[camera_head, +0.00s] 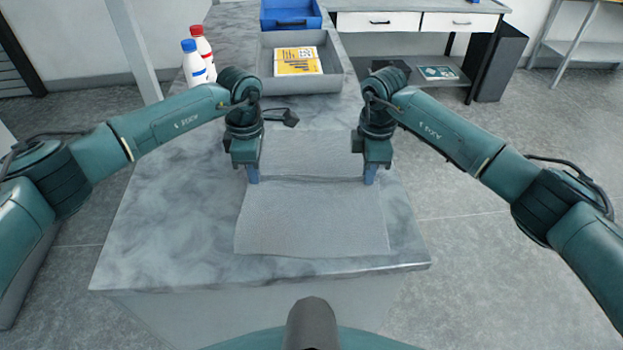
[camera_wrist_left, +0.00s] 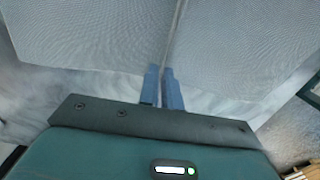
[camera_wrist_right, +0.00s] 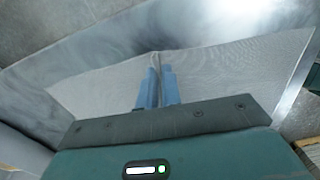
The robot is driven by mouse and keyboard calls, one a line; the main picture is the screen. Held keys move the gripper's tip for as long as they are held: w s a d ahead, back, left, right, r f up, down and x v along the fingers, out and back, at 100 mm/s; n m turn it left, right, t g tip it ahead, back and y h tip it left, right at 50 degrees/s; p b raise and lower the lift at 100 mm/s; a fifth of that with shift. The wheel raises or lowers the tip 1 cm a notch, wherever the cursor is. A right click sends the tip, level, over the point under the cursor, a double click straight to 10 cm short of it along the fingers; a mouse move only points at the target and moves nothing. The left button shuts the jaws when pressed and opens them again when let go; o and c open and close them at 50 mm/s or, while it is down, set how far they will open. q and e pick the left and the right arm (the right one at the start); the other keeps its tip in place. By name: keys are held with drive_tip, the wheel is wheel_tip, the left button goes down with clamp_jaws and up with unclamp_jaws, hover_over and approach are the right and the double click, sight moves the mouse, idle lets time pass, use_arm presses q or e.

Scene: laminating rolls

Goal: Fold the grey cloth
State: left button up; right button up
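The grey cloth (camera_head: 312,222) lies on the marble-patterned table (camera_head: 165,220), with a ridge running across it between my grippers. My left gripper (camera_head: 253,178) is at the left end of this ridge, and my right gripper (camera_head: 369,178) is at the right end. In the left wrist view the blue fingers (camera_wrist_left: 162,74) are close together with a raised line of cloth (camera_wrist_left: 235,45) between them. In the right wrist view the fingers (camera_wrist_right: 158,72) pinch a small fold of the cloth (camera_wrist_right: 215,75). The fold's underside is hidden.
A grey tray (camera_head: 340,65) with a yellow-and-white packet (camera_head: 297,61) stands behind the cloth. A blue bin (camera_head: 290,14) is further back. Two bottles, white-and-blue (camera_head: 194,66) and white-and-red (camera_head: 204,50), stand at the back left. A small dark object (camera_head: 289,118) lies near the tray. The table's left part is bare.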

use_arm(q)
clamp_jaws()
use_arm(e)
drive_tip(key=shift+f, duration=0.1)
clamp_jaws()
use_arm(q)
drive_tip(key=shift+r, duration=0.1)
